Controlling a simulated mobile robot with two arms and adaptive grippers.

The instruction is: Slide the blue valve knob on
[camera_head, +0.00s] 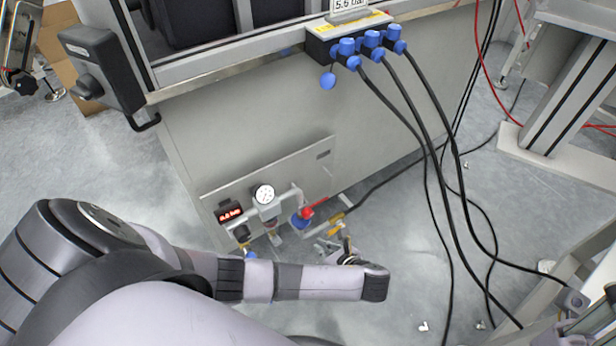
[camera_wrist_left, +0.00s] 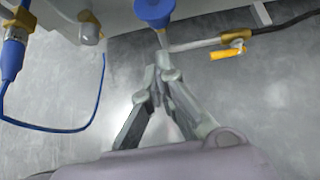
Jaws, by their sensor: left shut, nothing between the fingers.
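A blue knob (camera_head: 301,221) is on the pipework low on the front of the cabinet, beside a red part. In the left wrist view, a blue knob (camera_wrist_left: 153,11) shows at the top edge, partly cut off. My left gripper (camera_head: 329,244) is just below and right of the knob in the head view, small and partly hidden by my wrist. In the left wrist view, my left gripper (camera_wrist_left: 162,65) has its fingers together and empty, pointing up at the knob. I cannot tell whether the fingertips touch it. My right gripper is not in view.
A pressure gauge (camera_head: 264,194) and a red display (camera_head: 230,213) are left of the knob. A yellow-handled valve (camera_wrist_left: 227,53) with a black hose is to the right. Black cables hang from a blue-capped manifold (camera_head: 349,36). Open floor (camera_head: 400,240) lies between.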

